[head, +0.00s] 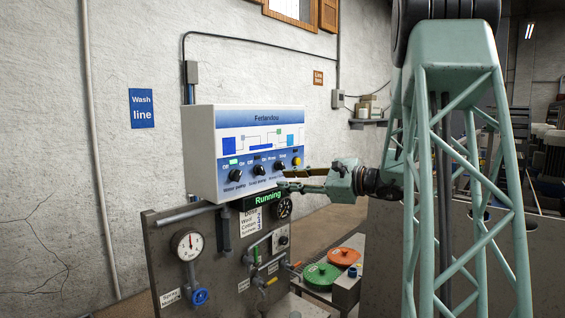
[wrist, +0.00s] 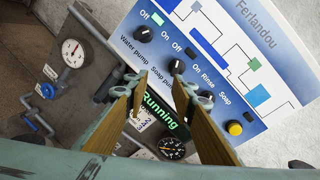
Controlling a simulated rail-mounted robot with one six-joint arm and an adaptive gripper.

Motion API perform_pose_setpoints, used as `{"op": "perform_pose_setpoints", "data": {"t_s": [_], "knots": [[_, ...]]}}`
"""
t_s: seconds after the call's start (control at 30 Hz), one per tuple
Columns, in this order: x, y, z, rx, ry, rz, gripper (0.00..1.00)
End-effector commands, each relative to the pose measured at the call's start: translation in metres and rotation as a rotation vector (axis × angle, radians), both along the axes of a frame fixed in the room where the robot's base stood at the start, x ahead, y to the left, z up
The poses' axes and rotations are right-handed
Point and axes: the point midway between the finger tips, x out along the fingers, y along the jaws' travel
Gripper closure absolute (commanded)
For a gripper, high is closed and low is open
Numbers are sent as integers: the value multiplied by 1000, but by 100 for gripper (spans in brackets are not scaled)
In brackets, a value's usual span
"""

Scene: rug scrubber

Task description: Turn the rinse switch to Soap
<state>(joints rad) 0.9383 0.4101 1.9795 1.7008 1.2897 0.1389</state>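The white and blue control panel (head: 207,155) carries a row of black knobs and a yellow button (head: 297,161). The rinse switch (head: 280,166) is the third knob from the left, under the labels Rinse and Soap. My gripper (head: 282,178) is open and empty at the panel's lower edge, just below the knobs. In the wrist view my gripper (wrist: 161,78) has its fingers wide apart, with the soap pump knob (wrist: 177,66) near the right fingertip. Contact cannot be told.
The water pump knob (head: 235,176) sits at the left of the row. A green Running display (head: 267,198) is just below the panel. A pressure gauge (head: 188,244), pipes and a round dial (head: 285,208) are on the lower metal board. Green (head: 321,276) and orange (head: 343,257) lids lie lower right.

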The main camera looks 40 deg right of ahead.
Motion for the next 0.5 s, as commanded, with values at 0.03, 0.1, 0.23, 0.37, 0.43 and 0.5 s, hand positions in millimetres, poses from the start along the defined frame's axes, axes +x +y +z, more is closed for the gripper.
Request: {"op": "perform_pose_setpoints", "data": {"t_s": [0.03, 0.1, 0.23, 0.37, 0.43, 0.5], "knots": [[-3, -25, 5, 23, -14, -38, 76], [-6, -54, 8, 50, -35, -82, 76], [-12, -97, 12, 87, -66, -149, 76], [-17, -120, 14, 108, -85, -185, 76], [-18, -127, 15, 113, -91, -196, 76], [-19, -129, 15, 115, -93, -200, 76]]}}
